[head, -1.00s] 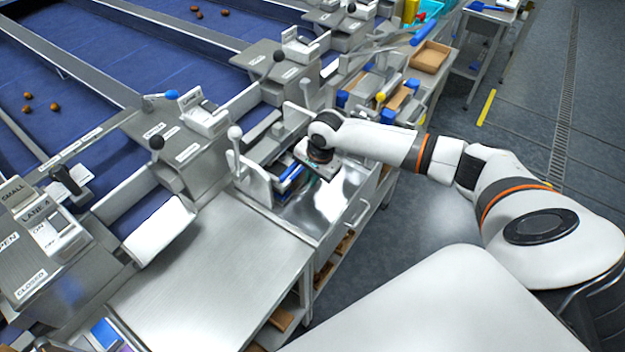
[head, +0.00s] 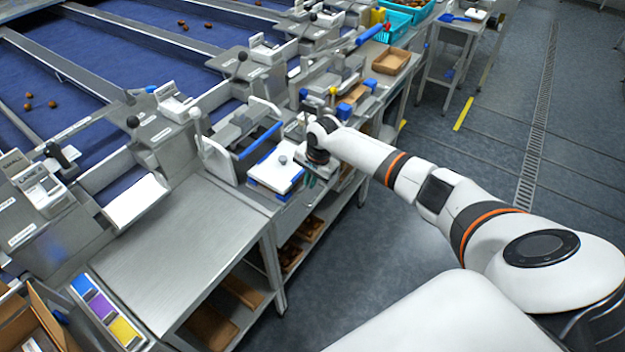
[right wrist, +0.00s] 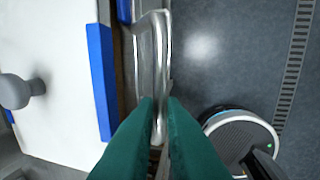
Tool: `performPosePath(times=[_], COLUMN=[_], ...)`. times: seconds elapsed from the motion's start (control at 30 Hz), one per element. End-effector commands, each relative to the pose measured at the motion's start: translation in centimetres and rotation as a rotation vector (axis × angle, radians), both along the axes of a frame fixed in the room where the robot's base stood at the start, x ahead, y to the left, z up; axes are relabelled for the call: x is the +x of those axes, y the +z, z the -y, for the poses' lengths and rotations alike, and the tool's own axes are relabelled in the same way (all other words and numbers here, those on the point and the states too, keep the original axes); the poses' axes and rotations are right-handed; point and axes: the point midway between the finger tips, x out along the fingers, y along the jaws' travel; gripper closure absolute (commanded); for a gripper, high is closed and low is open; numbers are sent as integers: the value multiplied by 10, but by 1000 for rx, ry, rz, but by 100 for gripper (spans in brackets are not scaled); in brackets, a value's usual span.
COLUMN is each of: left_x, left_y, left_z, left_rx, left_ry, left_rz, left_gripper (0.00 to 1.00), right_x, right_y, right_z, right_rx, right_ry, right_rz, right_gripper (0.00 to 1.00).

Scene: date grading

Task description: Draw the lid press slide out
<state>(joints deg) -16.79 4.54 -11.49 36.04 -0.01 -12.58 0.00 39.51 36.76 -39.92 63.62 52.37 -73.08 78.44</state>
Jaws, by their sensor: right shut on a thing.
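The lid press (head: 215,160) stands on the steel bench, with a white-knobbed lever and a blue bar. Its slide carries a white plate (head: 272,176) with blue edges and a pale knob, lying out in front of the press near the bench's front edge. In the right wrist view the white plate (right wrist: 55,85) and one blue edge fill the left side. My right gripper (head: 311,180) is at the slide's front end. Its green fingers (right wrist: 160,105) are shut on a shiny metal handle (right wrist: 152,50). My left gripper is out of view.
The bare steel bench top (head: 180,255) lies left of the press. Other stations and a brown tray (head: 390,61) stand farther back. Blue belts with a few dates run at the left. The floor (head: 400,250) right of the bench is open.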

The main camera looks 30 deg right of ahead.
Motion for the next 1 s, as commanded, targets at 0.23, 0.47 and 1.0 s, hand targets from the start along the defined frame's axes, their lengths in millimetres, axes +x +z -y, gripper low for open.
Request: performPosePath(times=[0.23, 0.47, 1.0], left_x=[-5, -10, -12], left_y=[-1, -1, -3], left_z=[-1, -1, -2], left_rx=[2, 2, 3], left_ry=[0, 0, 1], left_rz=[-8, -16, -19], left_gripper=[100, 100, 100], right_x=[-3, -3, -4], right_y=[-2, -2, 16], right_z=[3, 2, 4], right_rx=[-6, -5, -4], right_ry=[-2, -2, -3], right_rz=[-10, -9, -4], right_gripper=[100, 81, 81])
